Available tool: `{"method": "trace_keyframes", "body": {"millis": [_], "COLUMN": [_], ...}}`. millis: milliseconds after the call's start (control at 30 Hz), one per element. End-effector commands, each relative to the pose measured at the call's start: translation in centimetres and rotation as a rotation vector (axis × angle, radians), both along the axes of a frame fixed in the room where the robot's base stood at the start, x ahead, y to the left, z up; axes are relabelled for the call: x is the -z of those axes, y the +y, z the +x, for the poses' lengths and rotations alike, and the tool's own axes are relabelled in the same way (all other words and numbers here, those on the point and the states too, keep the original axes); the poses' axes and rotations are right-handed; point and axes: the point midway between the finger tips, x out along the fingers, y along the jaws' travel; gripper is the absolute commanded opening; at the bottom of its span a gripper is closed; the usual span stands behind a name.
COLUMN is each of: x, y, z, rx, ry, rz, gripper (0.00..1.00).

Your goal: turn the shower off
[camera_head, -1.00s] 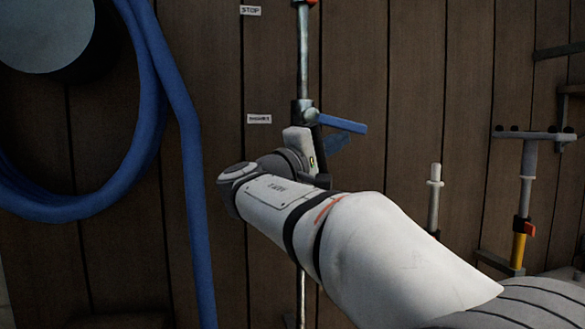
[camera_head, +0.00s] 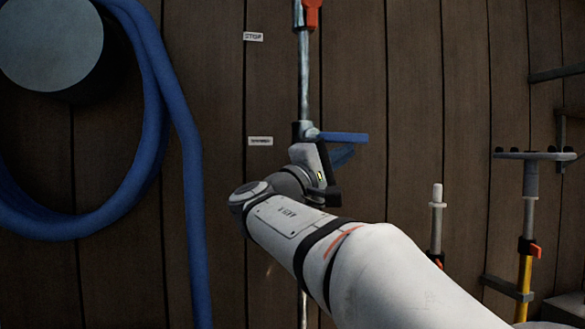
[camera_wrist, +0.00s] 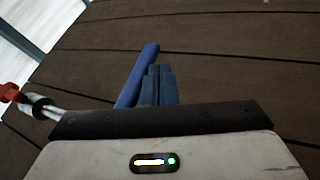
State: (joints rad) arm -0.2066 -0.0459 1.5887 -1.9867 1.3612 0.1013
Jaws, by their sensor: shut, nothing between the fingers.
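A blue lever (camera_head: 343,137) sticks out to the right, about level, from a valve (camera_head: 304,132) on a vertical metal pipe (camera_head: 304,80). The lever also shows in the wrist view (camera_wrist: 138,75), running up beside my fingers on their left. My gripper (camera_head: 342,156) is shut and empty, its dark blue fingers just below the lever in the head view. The fingers show together in the wrist view (camera_wrist: 158,85). I cannot tell whether they touch the lever. My wrist hides the pipe below the valve. No running water can be made out.
A red handle (camera_head: 313,14) sits higher on the pipe, near a STOP label (camera_head: 253,37). A coiled blue hose (camera_head: 190,190) hangs at the left.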

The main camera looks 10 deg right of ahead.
Motion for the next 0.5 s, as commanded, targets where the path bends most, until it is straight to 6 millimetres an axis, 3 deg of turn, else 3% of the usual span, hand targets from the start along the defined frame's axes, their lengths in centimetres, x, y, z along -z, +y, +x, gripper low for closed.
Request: {"method": "trace_keyframes", "body": {"millis": [233, 500], "x": [1.3, 5.1], "y": [0.0, 0.0], "z": [0.0, 0.0], "rx": [0.001, 0.001], "ry": [0.000, 0.000], "rz": [0.000, 0.000], "gripper": [0.00, 0.00]}}
